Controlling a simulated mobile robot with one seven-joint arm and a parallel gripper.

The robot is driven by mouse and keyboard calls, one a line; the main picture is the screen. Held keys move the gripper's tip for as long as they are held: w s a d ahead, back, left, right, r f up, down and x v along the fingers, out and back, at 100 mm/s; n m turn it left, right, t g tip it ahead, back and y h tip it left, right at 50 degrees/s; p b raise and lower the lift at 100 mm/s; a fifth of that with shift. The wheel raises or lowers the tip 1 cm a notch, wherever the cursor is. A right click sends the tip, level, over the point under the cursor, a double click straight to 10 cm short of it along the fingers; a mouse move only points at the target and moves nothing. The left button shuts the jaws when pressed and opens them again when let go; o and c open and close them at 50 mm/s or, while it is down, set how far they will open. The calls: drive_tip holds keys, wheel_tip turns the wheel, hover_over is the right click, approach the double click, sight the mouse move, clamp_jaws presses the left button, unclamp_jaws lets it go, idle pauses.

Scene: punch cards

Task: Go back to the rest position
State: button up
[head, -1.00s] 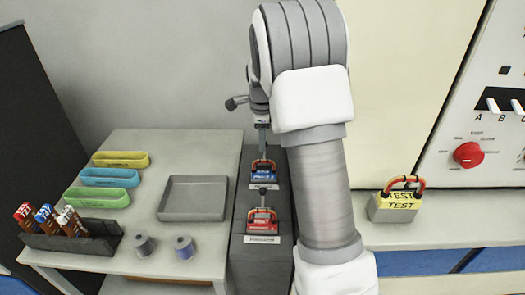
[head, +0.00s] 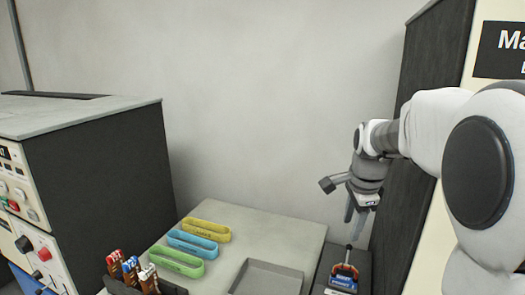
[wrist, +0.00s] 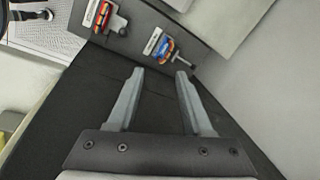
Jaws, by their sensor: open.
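My gripper (head: 359,208) is open and empty in the head view, pointing down at the right, above a dark pedestal. Beyond the fingertips there, the blue item (wrist: 160,44) and a red item (wrist: 100,16) rest on the grey pedestal top.
A table (head: 240,231) holds yellow (head: 204,230), blue (head: 192,244) and green (head: 176,262) trays, a grey tray (head: 268,279) and a dark rack of labelled sticks (head: 131,274). A control cabinet (head: 100,160) stands left. A dark panel (head: 412,100) rises behind my arm.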

drive_tip(key=s+a+r+n+t+p, duration=0.1)
drive_tip(key=s+a+r+n, duration=0.1)
drive_tip(key=s+n, duration=0.6)
drive_tip(key=s+a+r+n+t, duration=0.1)
drive_tip(key=s+a+r+n, duration=0.1)
drive_tip(key=s+a+n, duration=0.3)
drive_tip(key=s+n, duration=0.4)
drive_tip(key=s, duration=0.7)
drive_tip(key=shift+s+a+t+p, duration=0.2)
drive_tip(key=shift+t+p, duration=0.1)
drive_tip(key=shift+p, duration=0.1)
drive_tip(key=shift+r, duration=0.1)
